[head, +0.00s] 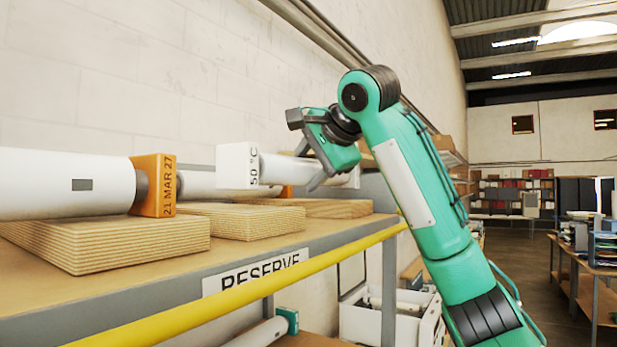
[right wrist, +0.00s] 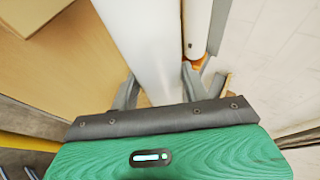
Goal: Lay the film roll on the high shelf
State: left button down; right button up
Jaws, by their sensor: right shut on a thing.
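My right gripper (head: 322,178) is shut around the white film roll (head: 276,169), which also runs up between its fingers in the right wrist view (right wrist: 145,45). The roll has a white square end block (head: 237,166) marked "50 °C". It lies roughly level above the high shelf (head: 130,272), over the pale wooden blocks (head: 245,220). A gap seems to show beneath the end block; contact farther along is hidden. The shelf front carries a "RESERVE" label (head: 255,272). My left gripper is not in view.
A white roll (head: 60,184) with an orange end block (head: 153,186) lies at the left. Another roll (head: 198,182) lies behind, close beside the held roll in the right wrist view (right wrist: 198,22). A yellow rail (head: 230,293) runs along the front; a wall stands behind.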

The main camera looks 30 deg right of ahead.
jog(key=shift+f, duration=0.9)
jog(key=shift+w+d+f, duration=0.1)
jog(key=shift+d+f, duration=0.1)
jog(key=shift+f, duration=0.1)
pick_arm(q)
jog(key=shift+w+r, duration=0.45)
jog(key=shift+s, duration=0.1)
pick_arm(e)
jog(key=shift+a, duration=0.1)
jog(key=shift+a+f, duration=0.1)
jog(key=shift+f, duration=0.1)
jog(key=o, duration=1.4)
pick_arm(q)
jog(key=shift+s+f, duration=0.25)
